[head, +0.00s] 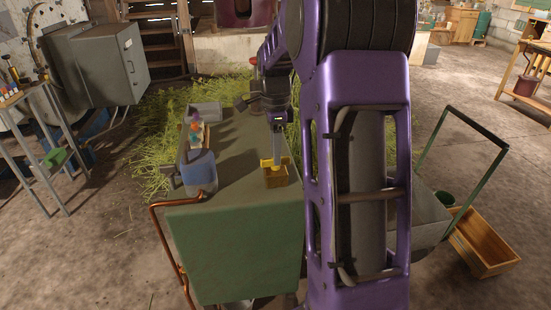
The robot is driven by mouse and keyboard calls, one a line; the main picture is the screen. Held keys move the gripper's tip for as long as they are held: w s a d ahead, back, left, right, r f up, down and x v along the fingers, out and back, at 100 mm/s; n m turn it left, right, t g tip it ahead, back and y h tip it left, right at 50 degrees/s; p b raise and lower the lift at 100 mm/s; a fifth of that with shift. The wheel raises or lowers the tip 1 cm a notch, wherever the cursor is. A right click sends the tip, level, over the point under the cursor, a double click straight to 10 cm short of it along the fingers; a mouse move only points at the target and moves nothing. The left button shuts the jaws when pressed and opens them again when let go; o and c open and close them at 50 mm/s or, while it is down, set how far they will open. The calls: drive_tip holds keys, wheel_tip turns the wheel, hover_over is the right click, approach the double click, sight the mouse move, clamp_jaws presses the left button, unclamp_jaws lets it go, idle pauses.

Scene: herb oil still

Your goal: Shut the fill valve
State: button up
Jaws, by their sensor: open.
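My gripper (275,163) points down over the green bench top (236,150). Its yellow end parts are spread apart, open, just above or at a small brown wooden block or box (276,178). I cannot tell whether they touch it. No part is clearly recognizable as the fill valve. A small red round part (253,61) shows at the back beside my arm and could be a valve handle, but it is too small to be sure. My arm hides much of the middle and the right side of the bench.
A blue-grey container (198,172) and a grey tray (204,112) stand on the bench's left side. A copper pipe (161,235) runs down its front left. A grey cabinet (110,62) and a metal stand are at left. A wooden crate (484,243) lies on the floor at right.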

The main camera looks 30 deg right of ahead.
drive_tip(key=shift+f, duration=0.9)
drive_tip(key=shift+c, duration=0.4)
clamp_jaws()
